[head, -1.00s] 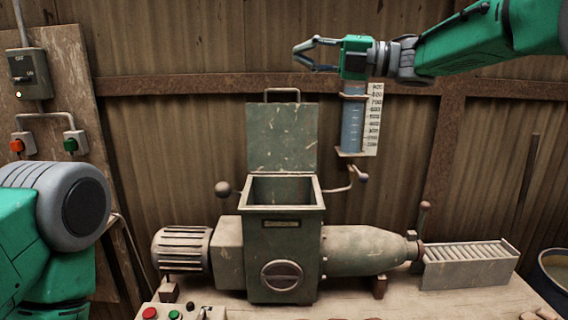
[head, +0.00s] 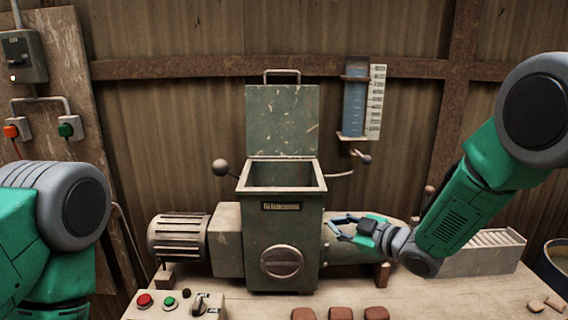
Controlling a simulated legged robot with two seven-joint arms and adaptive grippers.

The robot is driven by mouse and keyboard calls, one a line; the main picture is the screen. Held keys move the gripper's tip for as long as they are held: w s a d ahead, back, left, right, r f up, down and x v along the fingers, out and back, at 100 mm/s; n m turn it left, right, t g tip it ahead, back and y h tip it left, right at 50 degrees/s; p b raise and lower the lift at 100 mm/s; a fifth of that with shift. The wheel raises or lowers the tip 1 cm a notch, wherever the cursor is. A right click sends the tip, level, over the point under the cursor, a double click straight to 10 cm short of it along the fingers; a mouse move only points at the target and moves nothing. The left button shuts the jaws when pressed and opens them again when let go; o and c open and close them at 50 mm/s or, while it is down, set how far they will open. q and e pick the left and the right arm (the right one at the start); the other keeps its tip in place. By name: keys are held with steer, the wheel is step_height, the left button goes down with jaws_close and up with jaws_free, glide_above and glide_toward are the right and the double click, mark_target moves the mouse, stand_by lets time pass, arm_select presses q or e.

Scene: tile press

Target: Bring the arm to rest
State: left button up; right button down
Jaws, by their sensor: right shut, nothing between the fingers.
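My right gripper (head: 336,227) is shut and empty. It points left in front of the tapered barrel (head: 392,226) of the green tile press (head: 283,240), just right of the hopper body. I cannot tell whether it touches the press. My right arm comes in from the right edge and slopes down to it. Part of my left arm shows at the left edge, but its gripper is out of view. The press's hopper lid (head: 283,122) stands open, and my right arm hides part of the barrel's outlet end.
A water gauge (head: 355,105) hangs on the back wall. A control box (head: 178,306) stands at the front left of the bench (head: 250,308). Several reddish-brown tiles (head: 340,313) lie at the front. A slatted rack (head: 490,252) stands at right, beside a drum (head: 553,262).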

steer(key=s+d+f+m+g+h+b, duration=0.2)
steer(key=s+d+f+m+h, duration=0.15)
steer(key=s+f, duration=0.8)
steer(key=s+d+f+m+g+h+b, duration=0.1)
steer(key=s+d+f+m+g+h, duration=0.15)
steer(key=s+d+f+m, duration=0.8)
steer(key=s+f+g+h+b, duration=0.1)
steer(key=s+f, duration=0.5)
steer(key=s, duration=0.6)
steer(key=s+d+f+g+h+b, duration=0.1)
steer(key=s+f+g, duration=0.4)
steer(key=s, duration=0.7)
steer(key=shift+s+d+f+g+h+b, duration=0.35)
steer(key=shift+f+h+b, duration=0.25)
steer(key=shift+h, duration=0.5)
steer(key=shift+w+a, duration=0.1)
